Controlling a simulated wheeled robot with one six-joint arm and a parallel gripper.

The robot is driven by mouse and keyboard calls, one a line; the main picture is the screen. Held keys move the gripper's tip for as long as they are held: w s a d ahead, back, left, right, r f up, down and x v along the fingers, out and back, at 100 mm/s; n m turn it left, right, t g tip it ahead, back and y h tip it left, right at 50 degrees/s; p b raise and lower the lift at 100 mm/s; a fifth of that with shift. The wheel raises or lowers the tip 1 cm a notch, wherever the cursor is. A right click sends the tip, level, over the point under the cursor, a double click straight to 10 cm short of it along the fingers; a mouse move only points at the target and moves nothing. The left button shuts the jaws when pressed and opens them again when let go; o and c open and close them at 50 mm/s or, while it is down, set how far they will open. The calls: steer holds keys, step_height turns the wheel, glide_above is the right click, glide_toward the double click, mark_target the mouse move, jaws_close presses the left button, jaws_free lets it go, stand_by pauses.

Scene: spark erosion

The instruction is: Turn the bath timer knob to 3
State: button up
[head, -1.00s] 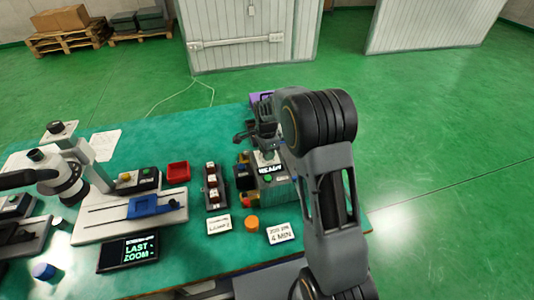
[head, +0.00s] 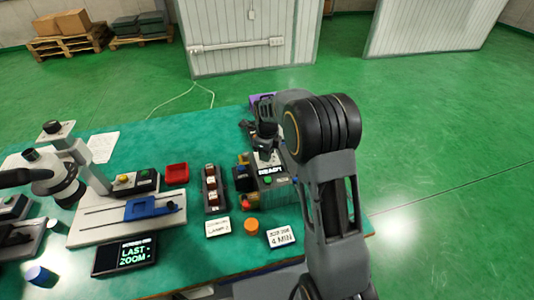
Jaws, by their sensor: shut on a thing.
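The bath timer unit (head: 275,184) is a grey box with a small screen reading "READY" and a green button, near the right end of the green table. My gripper (head: 266,154) points down at the top of this unit, just behind the screen. It is shut on the timer knob, which is mostly hidden by the jaws and wrist. The knob's pointer and scale marks cannot be read from here. A white card reading "4 MIN" (head: 281,237) lies in front of the unit.
An orange cylinder (head: 251,226) and a white label card (head: 218,228) stand in front. A rack with several brown-topped pieces (head: 213,190) is to the left. Further left are a red tray (head: 176,173), a microscope stand and a dark display (head: 124,256).

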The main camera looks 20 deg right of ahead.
steer(key=shift+r+m, duration=0.1)
steer(key=shift+m, duration=0.6)
steer(key=o, duration=0.9)
step_height(320, 180, up, 14)
steer(key=shift+f+b, duration=0.1)
steer(key=shift+b, duration=0.25)
